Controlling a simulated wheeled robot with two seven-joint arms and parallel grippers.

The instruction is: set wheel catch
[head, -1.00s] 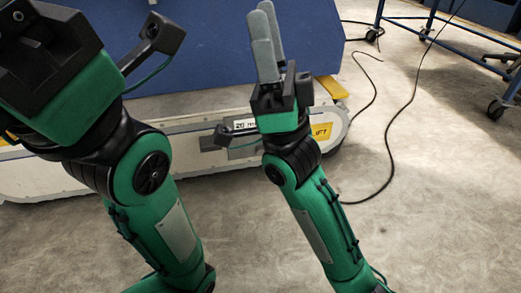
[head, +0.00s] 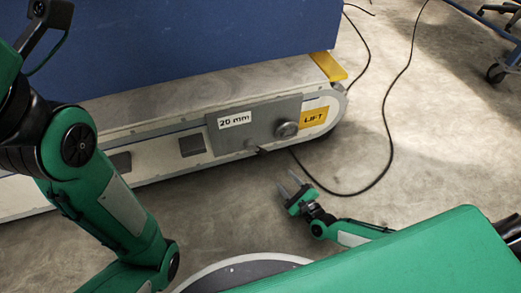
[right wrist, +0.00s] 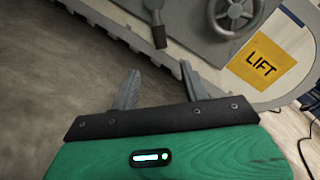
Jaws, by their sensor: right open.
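A small handwheel (head: 287,130) sits on a grey plate (head: 262,113) on the side of the low cream base. In the right wrist view the handwheel (right wrist: 236,12) shows rim and spokes, cut by the top edge. Left of it a short lever with a dark end (right wrist: 158,32) hangs down; it is small in the head view (head: 256,149). My right gripper (head: 288,181) is open and empty, low in front of the plate, apart from lever and wheel. Its fingers (right wrist: 159,70) point towards the lever. My left gripper is out of frame; only its arm shows.
A yellow LIFT label (head: 314,117) is right of the wheel, and a "20 mm" label (head: 235,120) left of it. The blue body (head: 200,45) stands above the base (head: 160,105). A black cable (head: 388,150) lies on the floor at right. Open floor (head: 420,190) surrounds it.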

